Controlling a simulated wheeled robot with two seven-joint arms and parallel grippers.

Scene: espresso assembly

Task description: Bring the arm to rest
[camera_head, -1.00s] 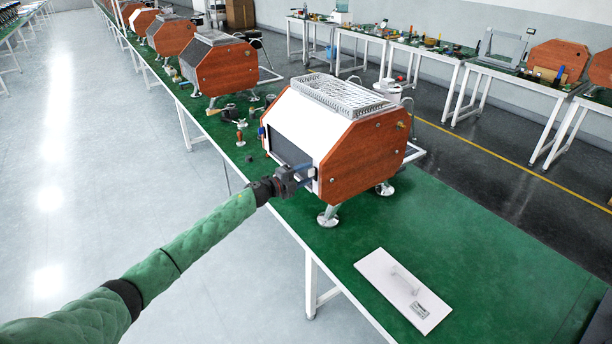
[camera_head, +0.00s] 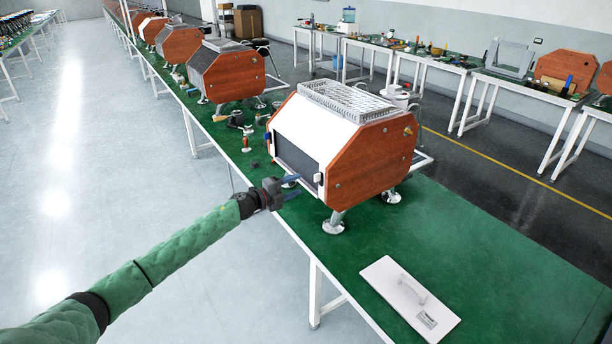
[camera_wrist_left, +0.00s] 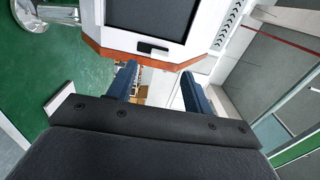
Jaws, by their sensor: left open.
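My left gripper (camera_head: 288,188) is open and empty in the head view, beside the near lower corner of the espresso machine (camera_head: 368,157). The machine has a white front, wood side panels and a wire rack on top, and stands on metal feet on the green bench. In the left wrist view, the two blue fingers of my left gripper (camera_wrist_left: 158,88) are spread with nothing between them. The machine's white front (camera_wrist_left: 215,25) with its dark panel is beyond them. My right gripper is not in view.
A white plate with a handle (camera_head: 410,298) lies on the green bench (camera_head: 500,250) at the front right. Small parts and a portafilter-like tool (camera_head: 237,121) lie left of the machine. More machines (camera_head: 228,72) stand farther along the bench. The floor at left is clear.

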